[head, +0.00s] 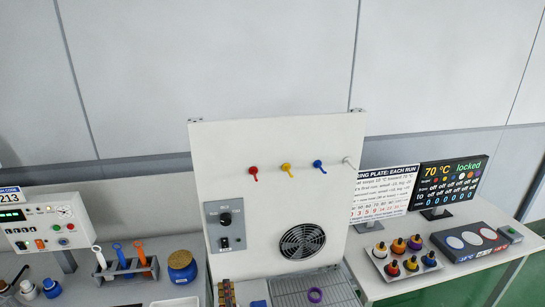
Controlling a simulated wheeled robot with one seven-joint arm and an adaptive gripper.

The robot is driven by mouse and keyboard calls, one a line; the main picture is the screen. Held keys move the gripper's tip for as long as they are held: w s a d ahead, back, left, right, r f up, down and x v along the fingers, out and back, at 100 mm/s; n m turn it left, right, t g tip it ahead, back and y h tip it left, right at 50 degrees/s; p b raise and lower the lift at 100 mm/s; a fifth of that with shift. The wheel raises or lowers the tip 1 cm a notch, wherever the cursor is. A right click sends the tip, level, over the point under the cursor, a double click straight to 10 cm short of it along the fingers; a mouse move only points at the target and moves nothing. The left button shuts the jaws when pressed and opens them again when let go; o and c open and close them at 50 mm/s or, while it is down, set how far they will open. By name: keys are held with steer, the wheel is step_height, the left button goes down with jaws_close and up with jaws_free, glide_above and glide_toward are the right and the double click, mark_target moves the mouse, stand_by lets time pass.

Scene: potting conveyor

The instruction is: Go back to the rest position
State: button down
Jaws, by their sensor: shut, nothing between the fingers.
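My gripper and arm do not show in the head view, so I cannot see where the gripper is. A tall white panel (270,195) stands in the middle, with a red hook (254,173), a yellow hook (287,169), a blue hook (319,165) and a white hook (348,161) along its upper part. A control box with a dial (226,226) and a round fan grille (302,241) are on its front.
A rack of tools (126,268) and a blue jar (181,267) stand at left, below a control unit (44,223). At right are a tray of knobbed pieces (405,262), a dark box with discs (469,243) and a screen (450,184).

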steer(key=s+a+f+m+g, duration=0.2)
steer(key=s+f+g, duration=0.2)
steer(key=f, duration=0.4)
steer(key=s+d+f+m+g, duration=0.2)
steer(key=s+m+g, duration=0.35)
steer(key=s, duration=0.35)
steer(key=s+d+r+m+h, duration=0.1)
steer(key=s+d+r+m, duration=0.2)
steer(key=d+r, duration=0.5)
steer(key=s+d+r+m+h, duration=0.1)
steer(key=s+d+r+m, duration=0.2)
steer(key=d+r, duration=0.5)
steer(key=s+d+r+m+h, duration=0.2)
steer(key=d+r, duration=0.6)
steer(key=d, duration=0.9)
steer(key=s+m, duration=0.2)
steer(key=m, duration=0.1)
steer(key=shift+d, duration=0.25)
steer(key=shift+m+g, duration=0.25)
